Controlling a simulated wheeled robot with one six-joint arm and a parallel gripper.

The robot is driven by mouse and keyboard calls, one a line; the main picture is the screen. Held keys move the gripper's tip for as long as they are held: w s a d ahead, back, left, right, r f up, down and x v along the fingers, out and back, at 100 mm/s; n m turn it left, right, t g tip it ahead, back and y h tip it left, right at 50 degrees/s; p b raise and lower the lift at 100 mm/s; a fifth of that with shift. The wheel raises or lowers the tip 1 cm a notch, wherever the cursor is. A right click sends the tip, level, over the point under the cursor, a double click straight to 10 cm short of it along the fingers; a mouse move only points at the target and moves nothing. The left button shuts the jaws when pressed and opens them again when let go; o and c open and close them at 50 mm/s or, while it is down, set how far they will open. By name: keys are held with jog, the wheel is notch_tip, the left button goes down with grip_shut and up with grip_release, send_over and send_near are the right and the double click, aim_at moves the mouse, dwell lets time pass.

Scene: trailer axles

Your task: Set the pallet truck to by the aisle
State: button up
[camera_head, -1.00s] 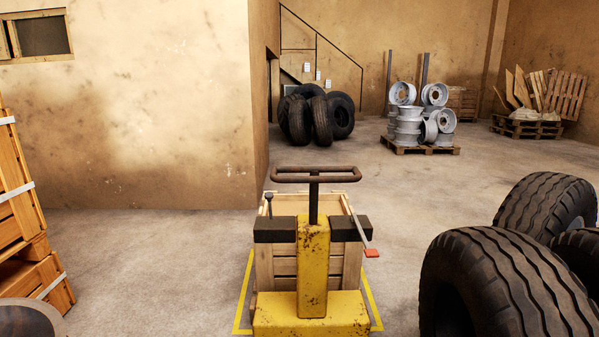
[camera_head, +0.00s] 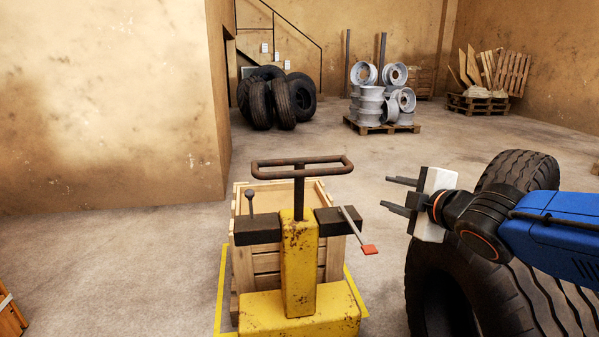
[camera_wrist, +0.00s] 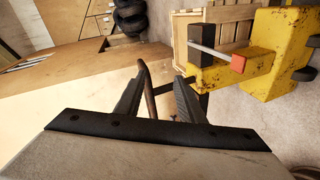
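The yellow pallet truck (camera_head: 299,265) stands in front of me with its rusty handle bar (camera_head: 302,168) upright on a dark stem. A lever with a red end (camera_head: 368,249) sticks out at its right. A wooden crate (camera_head: 243,262) is just beyond the truck's body, within yellow floor lines (camera_head: 219,300). My gripper (camera_head: 395,195) is open and empty, to the right of the handle bar and apart from it. In the wrist view the truck (camera_wrist: 275,60) is at upper right, and the handle bar (camera_wrist: 147,92) shows between my open fingers (camera_wrist: 155,97), farther off.
Large tyres (camera_head: 480,265) stand close at the right, behind my arm. A wall (camera_head: 110,110) rises at left. Open floor lies beyond the truck.

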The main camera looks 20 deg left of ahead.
aim_at(298, 171)
jog(key=s+a+r+n+g+y, duration=0.1)
jog(key=s+a+n+y, duration=0.15)
jog(key=a, duration=0.35)
jog(key=s+a+r+n+g+y, duration=0.1)
jog(key=a+n+y, duration=0.1)
jog(key=a+n, duration=0.3)
jog(key=shift+m, duration=0.75)
jog(key=x, duration=1.8)
jog(key=shift+s+f, duration=0.15)
jog(key=shift+f, duration=0.25)
grip_shut()
